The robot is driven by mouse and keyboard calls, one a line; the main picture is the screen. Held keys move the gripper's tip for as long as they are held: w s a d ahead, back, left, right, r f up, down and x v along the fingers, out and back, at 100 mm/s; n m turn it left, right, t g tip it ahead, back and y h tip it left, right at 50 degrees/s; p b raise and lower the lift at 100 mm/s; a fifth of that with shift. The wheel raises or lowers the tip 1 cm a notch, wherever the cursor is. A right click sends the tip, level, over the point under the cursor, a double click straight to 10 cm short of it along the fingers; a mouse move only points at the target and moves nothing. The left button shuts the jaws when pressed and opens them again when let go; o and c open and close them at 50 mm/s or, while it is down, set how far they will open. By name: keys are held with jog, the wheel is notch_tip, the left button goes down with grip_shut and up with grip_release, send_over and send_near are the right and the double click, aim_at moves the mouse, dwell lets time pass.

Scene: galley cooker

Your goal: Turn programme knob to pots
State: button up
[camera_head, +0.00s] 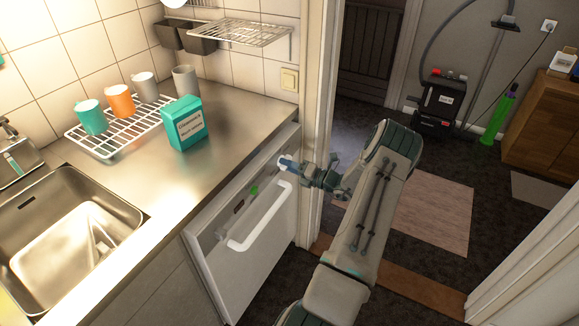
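A white built-in appliance (262,250), which looks like a dishwasher, sits under the steel counter with its front closed. A white bar handle (262,222) crosses its front. A small green mark (254,190) and a dark detail (239,207) show on the panel above the handle. My gripper (284,161) is at the upper right end of this panel, just below the counter edge. Its pale blue tip points left toward the panel. I cannot tell whether it touches it. No programme knob can be made out; the gripper may hide it. The finger gap is too small to read.
A teal box (185,124) and a wire rack (113,135) with several mugs stand on the counter (235,120). A sink (70,235) is at left. A door frame (312,100) rises close behind my gripper. Carpeted floor lies beyond the doorway.

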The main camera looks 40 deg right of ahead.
jog(key=b+v, duration=0.1)
jog(key=v, duration=1.3)
jog(key=shift+w+a, duration=0.1)
jog(key=w+a+r+n+g+y, duration=0.1)
jog(key=a+r+n+g, duration=0.3)
jog(key=a+n, duration=0.4)
jog(key=w+a+r+n+g+y+p, duration=0.1)
jog(key=a+r+n+g, duration=0.4)
jog(key=a, duration=0.4)
jog(key=a+r+n+g+y, duration=0.1)
jog(key=a+r+n+g, duration=0.3)
jog(key=a+n, duration=0.4)
jog(key=s+a+r+n+h+p, duration=0.1)
jog(key=s+a+r+n+h, duration=0.4)
jog(key=n, duration=0.6)
jog(key=s+a+r+n+h, duration=0.5)
jog(key=s+a+r+n, duration=0.1)
jog(key=s+a+n, duration=0.3)
jog(key=shift+s+a+r+n+g+p, duration=0.2)
jog(key=shift+s+a+n+g+p, duration=0.3)
jog(key=shift+n, duration=0.7)
jog(key=shift+s+d, duration=0.1)
jog(key=shift+d, duration=0.15)
